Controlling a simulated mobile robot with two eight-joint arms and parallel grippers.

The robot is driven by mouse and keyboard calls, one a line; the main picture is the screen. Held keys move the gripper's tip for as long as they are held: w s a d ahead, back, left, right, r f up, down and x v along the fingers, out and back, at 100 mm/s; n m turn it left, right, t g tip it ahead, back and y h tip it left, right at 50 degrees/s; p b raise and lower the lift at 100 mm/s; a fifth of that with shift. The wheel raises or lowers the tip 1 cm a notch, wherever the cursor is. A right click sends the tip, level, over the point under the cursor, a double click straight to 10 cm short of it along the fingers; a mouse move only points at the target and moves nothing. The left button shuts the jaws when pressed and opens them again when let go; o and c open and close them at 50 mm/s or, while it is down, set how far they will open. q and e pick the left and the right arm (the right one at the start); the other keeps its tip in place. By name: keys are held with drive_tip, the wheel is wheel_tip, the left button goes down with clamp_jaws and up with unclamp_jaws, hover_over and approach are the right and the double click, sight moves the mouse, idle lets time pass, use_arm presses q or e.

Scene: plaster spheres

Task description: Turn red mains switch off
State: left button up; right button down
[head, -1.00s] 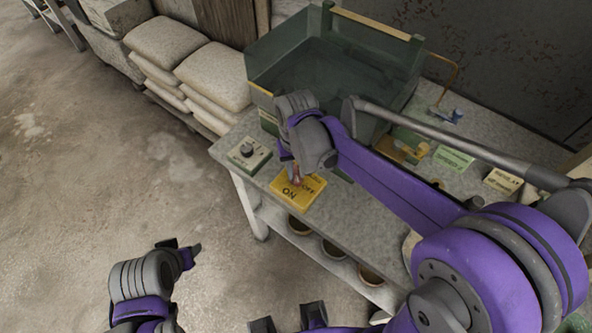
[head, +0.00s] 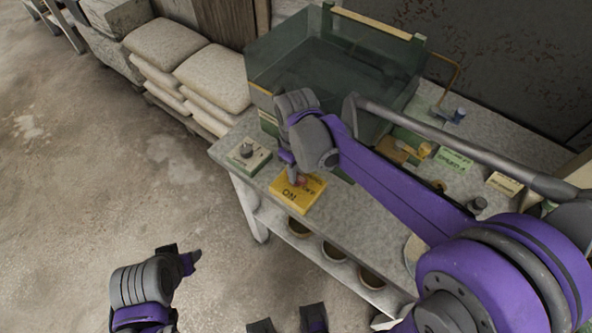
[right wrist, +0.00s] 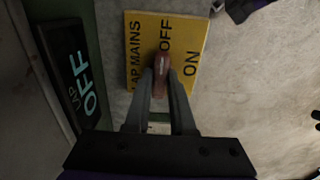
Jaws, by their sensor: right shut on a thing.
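The red mains switch is a small red lever (right wrist: 161,68) on a yellow plate (right wrist: 135,30) lettered "MAINS", "OFF" and "ON". In the head view the plate (head: 290,200) lies on the bench near its front edge. My right gripper (right wrist: 161,88) is shut on the lever, one finger on each side. In the head view the right gripper (head: 297,180) comes down from above and hides most of the lever. I cannot tell which way the lever is set. My left gripper (head: 188,260) hangs over the floor, away from the bench; its jaw opening is unclear.
A large green tank (head: 330,60) stands behind. Labelled cards (head: 455,160) lie to the right.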

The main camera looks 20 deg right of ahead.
idle(0.5)
drive_tip(key=c, duration=0.8)
unclamp_jaws()
drive_tip(key=shift+o, duration=0.2)
wheel_tip(320, 180, up, 11)
drive_tip(key=shift+p, duration=0.4)
drive_tip(key=shift+f, duration=0.1)
drive_tip(key=s+d+f+m+t, duration=0.1)
drive_tip(key=s+d+f+m, duration=0.1)
drive_tip(key=s, duration=0.3)
drive_tip(key=s+d+f+m+t, duration=0.2)
drive_tip(key=s+f+m, duration=0.1)
drive_tip(key=s+f, duration=0.1)
drive_tip(key=s+d+f+m+t, duration=0.2)
drive_tip(key=s+f, duration=0.2)
drive_tip(key=s, duration=0.1)
drive_tip(key=shift+s+d+f, duration=0.1)
drive_tip(key=shift+s+d, duration=0.1)
drive_tip(key=shift+s, duration=0.1)
